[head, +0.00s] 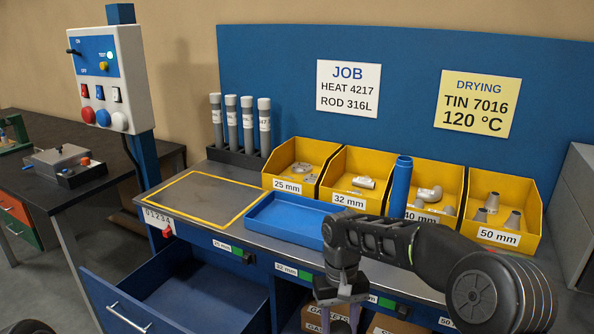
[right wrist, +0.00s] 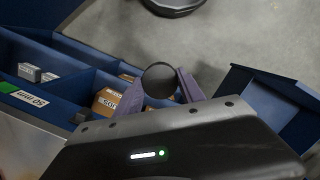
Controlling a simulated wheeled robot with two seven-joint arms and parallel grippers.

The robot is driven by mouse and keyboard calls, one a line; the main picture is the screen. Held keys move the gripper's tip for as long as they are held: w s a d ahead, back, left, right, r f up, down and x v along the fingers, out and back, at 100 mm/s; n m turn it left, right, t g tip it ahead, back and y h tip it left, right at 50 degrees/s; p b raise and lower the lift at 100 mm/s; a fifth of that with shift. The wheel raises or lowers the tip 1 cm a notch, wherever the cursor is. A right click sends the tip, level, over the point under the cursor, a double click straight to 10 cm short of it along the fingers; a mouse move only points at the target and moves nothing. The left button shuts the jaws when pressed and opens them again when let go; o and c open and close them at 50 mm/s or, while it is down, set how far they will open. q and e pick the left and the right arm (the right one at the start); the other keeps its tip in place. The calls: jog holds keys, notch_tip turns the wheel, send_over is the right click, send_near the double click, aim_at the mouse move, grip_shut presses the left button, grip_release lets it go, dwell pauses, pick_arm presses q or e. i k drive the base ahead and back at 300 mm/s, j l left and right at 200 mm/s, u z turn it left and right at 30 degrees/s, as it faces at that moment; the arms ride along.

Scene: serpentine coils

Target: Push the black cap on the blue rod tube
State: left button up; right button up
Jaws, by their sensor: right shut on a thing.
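The blue rod tube (head: 401,188) stands upright at the yellow bins, in front of the seam between the 32 mm and 40 mm bins. Its lower end is hidden behind my right arm. My right gripper (head: 341,316) points down in front of the bench edge, low and left of the tube. In the right wrist view its purple fingers are shut on the black cap (right wrist: 160,79), a dark round disc. The cap is apart from the tube. The cap is not clear in the head view. My left gripper is not in view.
A blue tray (head: 262,229) and a yellow-outlined area (head: 190,205) lie on the bench. Grey tubes (head: 248,125) stand in a rack behind. An open blue drawer (head: 215,301) juts out at lower left. Cartons (right wrist: 107,99) sit in blue compartments below the gripper.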

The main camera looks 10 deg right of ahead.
aim_at(401, 184)
jog(key=k+l, duration=0.4)
jog(key=l+z, duration=0.1)
jog(key=z, duration=1.8)
